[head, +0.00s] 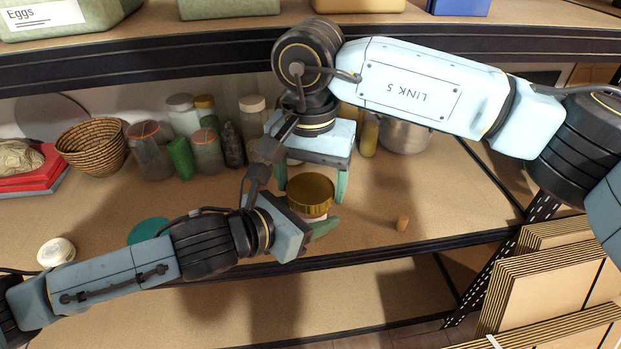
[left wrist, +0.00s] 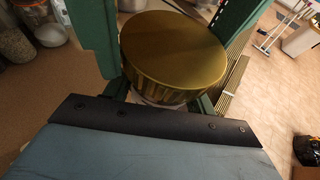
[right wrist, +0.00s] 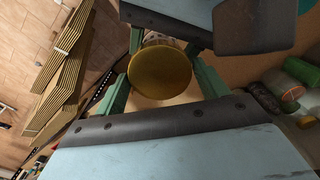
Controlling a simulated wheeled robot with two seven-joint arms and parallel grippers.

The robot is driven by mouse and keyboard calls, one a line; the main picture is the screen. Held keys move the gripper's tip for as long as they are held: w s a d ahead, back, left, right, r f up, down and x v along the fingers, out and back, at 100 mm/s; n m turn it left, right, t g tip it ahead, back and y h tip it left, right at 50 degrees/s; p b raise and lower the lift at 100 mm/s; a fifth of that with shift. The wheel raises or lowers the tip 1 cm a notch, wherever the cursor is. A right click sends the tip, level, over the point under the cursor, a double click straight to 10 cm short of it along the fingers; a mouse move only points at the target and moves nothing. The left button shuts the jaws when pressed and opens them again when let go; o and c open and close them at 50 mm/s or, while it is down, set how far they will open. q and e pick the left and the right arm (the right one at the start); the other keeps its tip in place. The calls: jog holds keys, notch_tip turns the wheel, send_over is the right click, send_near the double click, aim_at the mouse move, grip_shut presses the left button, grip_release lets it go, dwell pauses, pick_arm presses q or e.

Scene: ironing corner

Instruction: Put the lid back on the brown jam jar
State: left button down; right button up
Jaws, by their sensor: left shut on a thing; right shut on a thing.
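The gold lid (head: 310,190) sits level at the top of the jar, between both grippers; it also fills the middle of the left wrist view (left wrist: 172,50) and the right wrist view (right wrist: 160,72). Below it a pale strip of the jam jar (head: 308,214) shows; the rest is hidden by my left gripper and the lid. My right gripper (head: 312,193) comes from above and behind, its green fingers shut on the lid's sides. My left gripper (head: 314,223) comes from the front left, shut on the jar below the lid. I cannot tell whether lid and jar touch.
Behind stand several jars (head: 205,150), a wicker basket (head: 92,148) and a metal pot (head: 404,135). The upper shelf edge (head: 200,52) is close above. The board right of the jar is mostly clear.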

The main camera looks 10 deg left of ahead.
jog(key=m, duration=1.2)
jog(key=o, duration=1.1)
jog(key=shift+c, duration=0.2)
jog(key=shift+r, duration=2.2)
jog(key=shift+c, duration=0.3)
